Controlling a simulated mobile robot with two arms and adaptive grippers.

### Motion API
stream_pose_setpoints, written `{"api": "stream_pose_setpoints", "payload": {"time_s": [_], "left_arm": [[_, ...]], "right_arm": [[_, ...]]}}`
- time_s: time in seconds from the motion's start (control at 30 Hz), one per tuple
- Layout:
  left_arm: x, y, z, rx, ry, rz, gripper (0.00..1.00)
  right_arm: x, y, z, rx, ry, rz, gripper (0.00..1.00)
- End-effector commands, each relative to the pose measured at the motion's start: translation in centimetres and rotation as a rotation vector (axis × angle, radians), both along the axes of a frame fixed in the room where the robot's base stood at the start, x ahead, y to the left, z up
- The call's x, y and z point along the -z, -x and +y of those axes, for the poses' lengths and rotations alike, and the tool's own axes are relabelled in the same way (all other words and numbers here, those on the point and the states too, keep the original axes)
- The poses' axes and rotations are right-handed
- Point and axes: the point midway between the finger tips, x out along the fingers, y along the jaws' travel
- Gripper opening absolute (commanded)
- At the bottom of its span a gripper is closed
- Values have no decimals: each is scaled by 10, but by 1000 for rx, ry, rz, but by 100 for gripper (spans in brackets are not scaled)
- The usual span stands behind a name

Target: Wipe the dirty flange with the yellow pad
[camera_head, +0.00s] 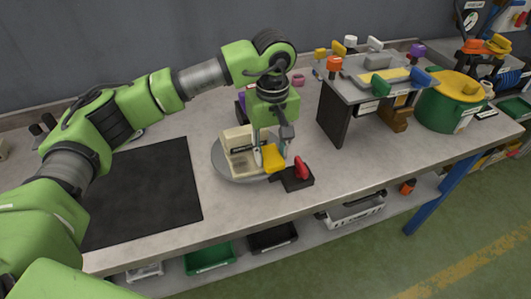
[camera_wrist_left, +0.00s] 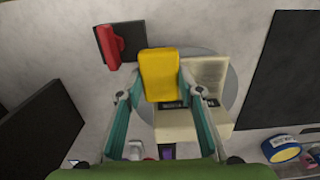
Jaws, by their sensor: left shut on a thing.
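The yellow pad (camera_head: 273,157) is between the fingers of my left gripper (camera_head: 270,150), which is shut on it. In the left wrist view the pad (camera_wrist_left: 160,72) sits between the two fingertips, beside a cream block-shaped part (camera_head: 238,145) that also shows in the wrist view (camera_wrist_left: 203,90). That part stands on a round grey turntable (camera_head: 222,163) on the bench. I cannot tell whether the pad touches it, and I see no clear dirt on it. My right gripper is not in view.
A red piece on a black base (camera_head: 302,171) stands just right of the turntable. A black mat (camera_head: 150,190) lies to the left. A raised grey stand (camera_head: 335,115) with coloured parts and a green drum (camera_head: 440,112) are further right. The bench front is clear.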

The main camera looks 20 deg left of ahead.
Motion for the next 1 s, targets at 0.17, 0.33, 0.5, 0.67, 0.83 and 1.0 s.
{"api": "stream_pose_setpoints", "payload": {"time_s": [0.17, 0.33, 0.5, 0.67, 0.83, 1.0], "left_arm": [[-1, 0, 0, 0, 0, 0, 17], [0, 1, 2, -1, -1, -1, 17], [1, 6, 10, -1, 0, -2, 17], [2, 11, 17, -1, -1, -1, 17], [1, 12, 18, -1, -1, 1, 17], [2, 12, 18, -1, -1, 1, 17]], "right_arm": [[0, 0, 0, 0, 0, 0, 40], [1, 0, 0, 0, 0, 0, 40], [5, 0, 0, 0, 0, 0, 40], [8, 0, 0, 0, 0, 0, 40], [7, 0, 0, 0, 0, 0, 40], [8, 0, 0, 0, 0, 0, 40]]}}
